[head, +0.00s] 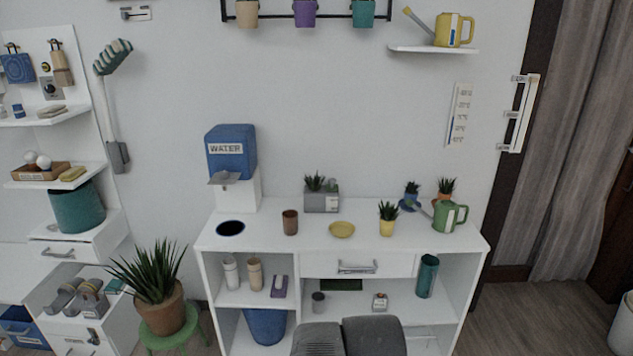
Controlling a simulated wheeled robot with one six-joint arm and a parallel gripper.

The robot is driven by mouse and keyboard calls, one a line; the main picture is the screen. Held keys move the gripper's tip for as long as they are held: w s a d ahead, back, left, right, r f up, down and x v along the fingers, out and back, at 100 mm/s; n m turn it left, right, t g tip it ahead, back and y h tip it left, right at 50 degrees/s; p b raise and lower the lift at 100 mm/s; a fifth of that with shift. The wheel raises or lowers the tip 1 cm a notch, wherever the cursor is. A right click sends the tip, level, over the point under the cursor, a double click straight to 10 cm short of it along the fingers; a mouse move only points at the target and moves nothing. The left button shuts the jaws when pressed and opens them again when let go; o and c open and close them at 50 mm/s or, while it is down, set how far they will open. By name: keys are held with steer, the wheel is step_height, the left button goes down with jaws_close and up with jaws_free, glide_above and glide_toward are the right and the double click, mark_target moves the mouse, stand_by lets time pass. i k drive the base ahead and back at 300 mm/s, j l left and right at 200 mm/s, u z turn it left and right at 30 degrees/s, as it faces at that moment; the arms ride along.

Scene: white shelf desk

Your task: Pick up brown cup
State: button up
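The brown cup (290,222) stands upright on the top of the white shelf desk (262,231), left of centre. It is between a dark blue round dish (230,228) on its left and a yellow dish (342,230) on its right, apart from both. Nothing covers the cup. Dark grey parts of my arm show at the bottom centre edge, in front of the desk and well below the cup. My gripper fingers cannot be made out in this view.
A blue water dispenser (232,155) stands behind left of the cup, and a grey planter (321,199) behind right. A small yellow pot (387,226) and a green watering can (449,216) stand further right. The desk's front strip is mostly clear.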

mark_target(290, 216)
steer(key=i+l+u, duration=0.1)
steer(key=i+u, duration=0.3)
steer(key=i+l+u, duration=0.2)
steer(key=i+u, duration=0.25)
steer(key=i+l+u, duration=0.6)
steer(key=l+u, duration=0.2)
